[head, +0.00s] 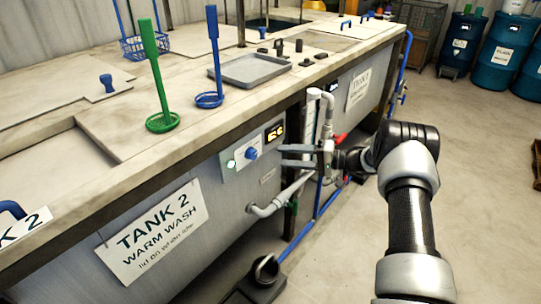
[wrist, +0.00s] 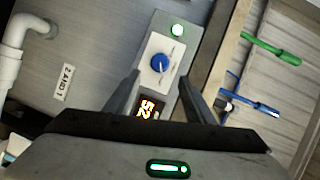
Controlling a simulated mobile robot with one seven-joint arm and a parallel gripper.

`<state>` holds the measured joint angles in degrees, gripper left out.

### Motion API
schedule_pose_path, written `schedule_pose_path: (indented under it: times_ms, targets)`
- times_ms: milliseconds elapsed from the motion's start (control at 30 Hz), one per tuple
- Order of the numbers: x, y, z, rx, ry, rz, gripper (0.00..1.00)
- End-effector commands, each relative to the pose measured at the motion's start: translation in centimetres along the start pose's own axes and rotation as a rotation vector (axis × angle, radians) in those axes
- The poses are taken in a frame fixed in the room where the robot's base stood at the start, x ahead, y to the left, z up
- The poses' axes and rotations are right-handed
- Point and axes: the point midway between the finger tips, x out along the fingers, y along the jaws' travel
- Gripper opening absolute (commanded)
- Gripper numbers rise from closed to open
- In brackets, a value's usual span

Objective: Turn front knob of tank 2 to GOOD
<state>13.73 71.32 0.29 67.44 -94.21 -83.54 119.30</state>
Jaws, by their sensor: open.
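Tank 2 carries a white sign (head: 153,229) reading "TANK 2 WARM WASH". Its front control panel (head: 240,172) has a blue round knob (head: 252,153), a lit green lamp (head: 231,164) and an orange number display (head: 274,132). In the wrist view the blue knob (wrist: 159,63) sits on a white plate, with the display (wrist: 148,107) nearer me. The knob's label is too small to read. My gripper (head: 283,155) is open in front of the panel, to the right of the knob. In the wrist view my gripper (wrist: 160,79) has its fingers apart, either side of the panel, not touching the knob.
A grey pipe (head: 273,203) runs below the panel, and a red handle (head: 340,139) lies beyond my gripper. Green (head: 161,122) and blue (head: 209,99) ladles and a grey tray (head: 252,69) are on the tank top.

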Motion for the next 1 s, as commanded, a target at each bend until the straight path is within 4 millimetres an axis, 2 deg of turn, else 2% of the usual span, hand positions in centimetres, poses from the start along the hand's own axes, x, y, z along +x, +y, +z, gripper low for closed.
schedule_pose_path:
  times_ms: [33, 200, 400, 900, 1000]
  targets:
    - [-1.4, 0.0, -0.1, 0.0, 0.004, 0.002, 0.49]
    - [-5.0, 0.0, -0.1, 0.0, 0.003, 0.001, 0.49]
    - [-7.4, 0.0, -0.1, -0.001, 0.002, 0.0, 0.49]
    - [-7.9, 0.0, 0.0, -0.001, 0.0, 0.0, 0.49]
    - [-7.8, -0.6, -0.6, -0.016, 0.014, 0.006, 0.49]
